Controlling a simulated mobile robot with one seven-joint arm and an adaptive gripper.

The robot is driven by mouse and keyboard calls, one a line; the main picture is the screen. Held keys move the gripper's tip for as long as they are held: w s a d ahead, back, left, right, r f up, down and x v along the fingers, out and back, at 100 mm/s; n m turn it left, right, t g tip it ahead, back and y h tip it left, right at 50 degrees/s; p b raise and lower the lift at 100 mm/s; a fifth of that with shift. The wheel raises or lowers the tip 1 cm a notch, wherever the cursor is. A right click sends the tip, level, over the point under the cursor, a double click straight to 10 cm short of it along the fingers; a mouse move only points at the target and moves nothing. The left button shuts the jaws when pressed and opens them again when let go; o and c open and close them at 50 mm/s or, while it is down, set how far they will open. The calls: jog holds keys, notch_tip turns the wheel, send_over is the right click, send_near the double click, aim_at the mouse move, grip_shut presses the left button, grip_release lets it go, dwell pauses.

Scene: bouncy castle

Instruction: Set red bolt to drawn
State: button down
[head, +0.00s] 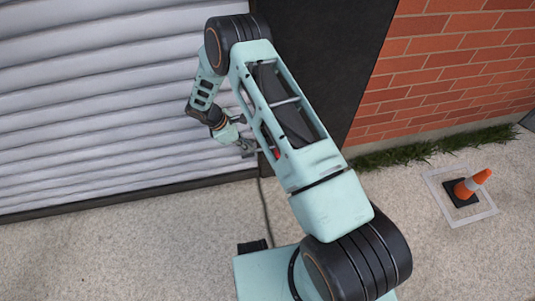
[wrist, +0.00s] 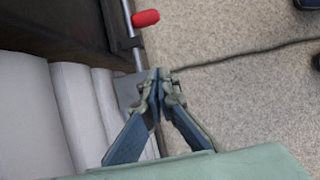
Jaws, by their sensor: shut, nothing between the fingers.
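The bolt has a red grip (wrist: 146,18) on a thin metal rod, at the top of the wrist view. In the head view a little of the red grip (head: 275,153) shows past my arm, which hides most of the bolt. My gripper (wrist: 160,76) is shut and empty. Its fingertips are over or beside the plate, below the red grip in the picture and apart from it. In the head view my gripper (head: 248,147) is low by the shutter's right edge.
The ribbed shutter (head: 90,100) fills the left, with a dark post (head: 350,60) and brick wall (head: 450,60) to its right. A cable (head: 265,210) lies on the ground. The left foreground is clear.

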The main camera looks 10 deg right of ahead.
jog(key=d+f+b, duration=0.3)
jog(key=d+f, duration=0.5)
jog(key=shift+d+b, duration=0.2)
jog(key=shift+b, duration=0.15)
dwell(0.4)
jog(key=d, duration=0.8)
jog(key=shift+w+d, duration=0.1)
jog(key=shift+d, duration=0.05)
